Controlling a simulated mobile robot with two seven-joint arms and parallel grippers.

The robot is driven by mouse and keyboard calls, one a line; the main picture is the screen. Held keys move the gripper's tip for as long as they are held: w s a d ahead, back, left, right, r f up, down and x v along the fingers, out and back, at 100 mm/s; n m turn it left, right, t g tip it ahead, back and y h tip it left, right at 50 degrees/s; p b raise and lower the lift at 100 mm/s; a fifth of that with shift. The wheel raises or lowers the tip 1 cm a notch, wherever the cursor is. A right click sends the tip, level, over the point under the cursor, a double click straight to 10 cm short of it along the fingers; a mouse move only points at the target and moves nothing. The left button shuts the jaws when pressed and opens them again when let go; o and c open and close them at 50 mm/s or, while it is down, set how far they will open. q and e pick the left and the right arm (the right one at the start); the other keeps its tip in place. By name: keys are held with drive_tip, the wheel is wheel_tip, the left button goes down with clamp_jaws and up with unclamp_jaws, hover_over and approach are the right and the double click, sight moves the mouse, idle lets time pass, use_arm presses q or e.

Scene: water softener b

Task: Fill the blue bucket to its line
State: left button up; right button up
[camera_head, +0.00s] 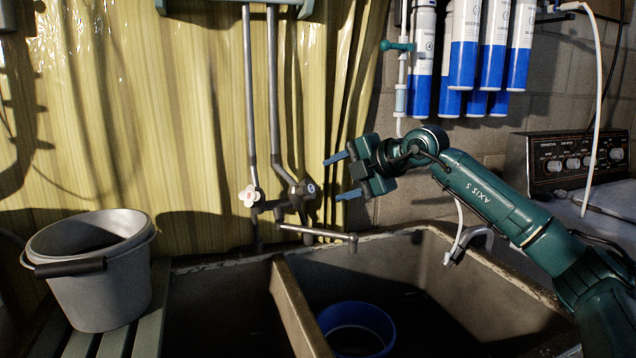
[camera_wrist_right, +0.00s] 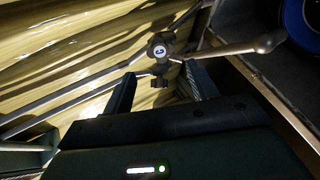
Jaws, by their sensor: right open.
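The blue bucket (camera_head: 358,329) sits low in the right basin of the sink (camera_head: 412,243), partly cut off by the lower frame edge. A little of it shows at the upper right of the right wrist view (camera_wrist_right: 300,22). Above the sink is a tap with a red-marked handle (camera_head: 249,196), a blue-marked handle (camera_head: 306,189) and a spout (camera_head: 318,233) that reaches over the right basin. My right gripper (camera_head: 340,178) is open and empty, just right of the blue-marked handle. In the right wrist view this handle (camera_wrist_right: 161,51) shows between the fingers. My left gripper is not in view.
A grey bucket (camera_head: 98,275) with a black grip stands on slats at the left. A divider (camera_head: 297,305) splits the sink. Filter cartridges (camera_head: 463,48) and a white hose (camera_head: 459,232) hang at the right, near a control panel (camera_head: 575,160).

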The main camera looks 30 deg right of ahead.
sight(311, 188)
drive_tip(key=p+x, duration=0.1)
drive_tip(key=x, duration=0.7)
drive_tip(key=shift+w+f, duration=0.1)
drive_tip(key=shift+w, duration=0.15)
drive_tip(key=shift+c, duration=0.4)
drive_tip(key=c, duration=0.5)
